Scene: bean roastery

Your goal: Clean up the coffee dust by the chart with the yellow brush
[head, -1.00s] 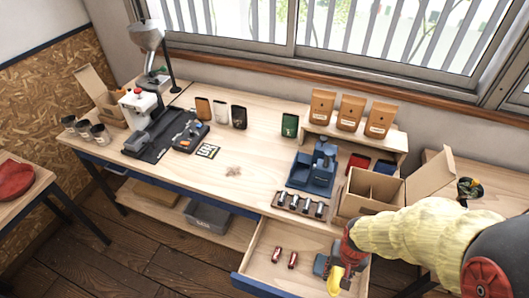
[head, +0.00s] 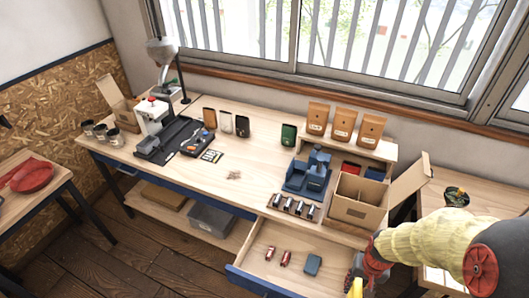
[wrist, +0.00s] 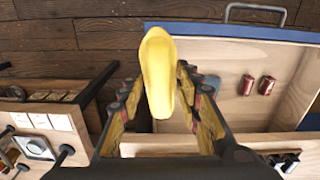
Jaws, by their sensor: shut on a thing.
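The yellow brush (head: 356,288) is held in my gripper (head: 360,276) at the right end of the open drawer. In the wrist view the yellow brush (wrist: 158,72) stands out between the two fingers of my gripper (wrist: 157,88), which is shut on it. Its bristles cannot be made out. The coffee dust (head: 233,175) is a small brown patch on the bare middle of the workbench, far left of my gripper. The chart (head: 211,156), a small black and white card, lies flat just behind and left of the dust, by the dark mat.
The open drawer (head: 248,281) holds two red cylinders (head: 286,258) and a dark blue block (head: 313,264). A cardboard box (head: 356,207), a blue stand (head: 309,176) and a rack of metal pieces (head: 294,206) stand at the bench's right. The bench around the dust is clear.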

